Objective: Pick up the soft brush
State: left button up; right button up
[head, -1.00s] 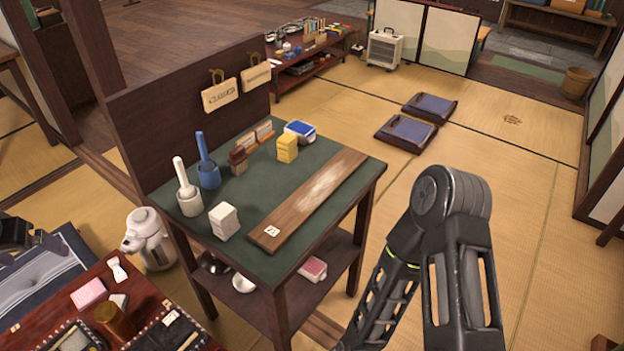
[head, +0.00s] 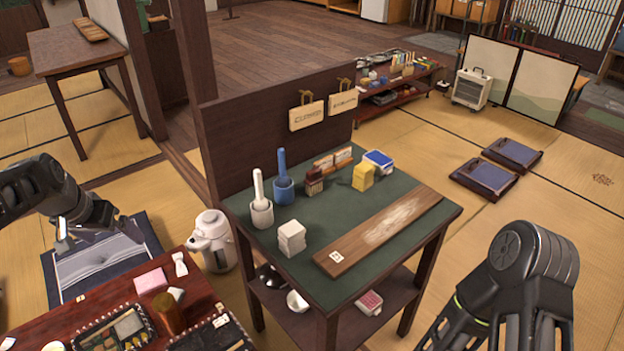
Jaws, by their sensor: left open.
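On the green-topped stand (head: 290,215) a small dark reddish-brown brush (head: 314,181) stands upright beside two wooden-backed brush-like pieces (head: 334,160). I cannot tell for sure which of these is the soft brush. A white-handled tool (head: 261,208) and a blue-handled tool (head: 283,180) stand in cups to their left. My left gripper (head: 108,222) is at the left, over the dark blue cloth, open and well apart from the stand; its fingertips are small and dark here. My right arm shows at the lower right, but its gripper is out of view.
A white stacked block (head: 292,238), yellow sponge (head: 363,177), blue-lidded box (head: 379,160) and long wooden board (head: 345,258) share the stand. A dark panel rises behind. A red low table (head: 70,322) and white pot (head: 214,245) stand at left.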

pick_arm(q)
jog(key=s+d+f+g+h+p, duration=0.1)
jog(key=s+d+f, duration=0.1)
jog(key=d+f, duration=0.8)
jog(key=s+d+f+g+h, duration=0.1)
jog(key=s+d+f, duration=0.1)
jog(key=d+f, duration=0.9)
jog(key=s+d+f, duration=0.4)
jog(key=s+d, duration=0.1)
jog(key=s, duration=0.2)
jog(key=s+d+f+n+g+h+p, duration=0.1)
jog(key=s+d+f, duration=0.3)
jog(key=s, duration=0.3)
jog(key=s+d+f+h, duration=0.1)
jog(key=s+d+f, duration=0.3)
jog(key=s, duration=0.3)
jog(key=shift+d+f+n+g, duration=0.25)
jog(key=shift+d+n+g, duration=0.05)
jog(key=shift+d, duration=0.55)
jog(key=shift+c, duration=0.6)
